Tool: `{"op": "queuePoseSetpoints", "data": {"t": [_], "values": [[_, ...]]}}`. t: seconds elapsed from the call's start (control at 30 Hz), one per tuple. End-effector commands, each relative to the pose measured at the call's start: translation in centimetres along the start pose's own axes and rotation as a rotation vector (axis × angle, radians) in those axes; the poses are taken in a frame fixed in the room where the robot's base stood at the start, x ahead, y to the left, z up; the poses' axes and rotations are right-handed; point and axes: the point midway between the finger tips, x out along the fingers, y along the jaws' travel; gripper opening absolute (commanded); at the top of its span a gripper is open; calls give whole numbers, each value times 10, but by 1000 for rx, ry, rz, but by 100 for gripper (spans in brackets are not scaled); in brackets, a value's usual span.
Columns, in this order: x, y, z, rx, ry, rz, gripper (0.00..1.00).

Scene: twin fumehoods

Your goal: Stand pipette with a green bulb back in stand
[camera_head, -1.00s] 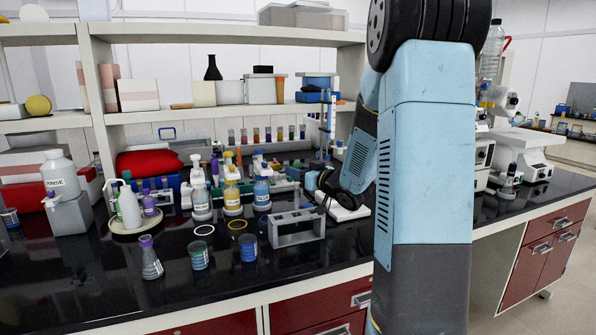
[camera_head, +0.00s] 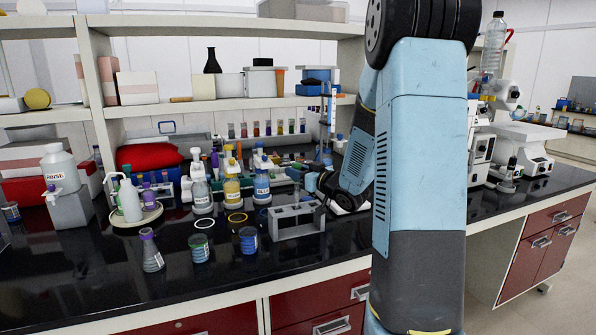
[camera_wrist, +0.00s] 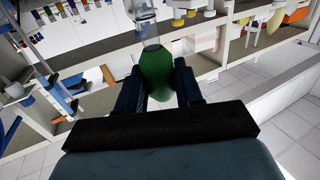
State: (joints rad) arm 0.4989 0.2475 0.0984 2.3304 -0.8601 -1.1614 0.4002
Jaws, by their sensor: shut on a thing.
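My gripper (camera_wrist: 157,84) is shut on the green bulb (camera_wrist: 157,66) of a pipette, with a finger on each side of it. A clear glass tube (camera_wrist: 145,22) runs from the bulb to the top edge of the wrist view. In the head view my gripper (camera_head: 318,183) is small and dark, above and behind a grey open rack (camera_head: 297,222) on the black bench. I cannot tell whether this rack is the pipette's stand. A tall blue-and-white upright stand (camera_head: 328,115) rises behind my gripper.
Microscopes (camera_head: 500,160) stand right of my arm. The front bench strip is mostly clear.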

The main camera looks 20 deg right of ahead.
Motion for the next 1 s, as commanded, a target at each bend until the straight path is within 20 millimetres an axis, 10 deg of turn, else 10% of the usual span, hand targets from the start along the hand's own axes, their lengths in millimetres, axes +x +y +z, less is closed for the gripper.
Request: {"op": "queuePoseSetpoints", "data": {"t": [0.9,1.0], "values": [[0,0,15,0,0,0,21],[0,0,15,0,0,0,44]]}}
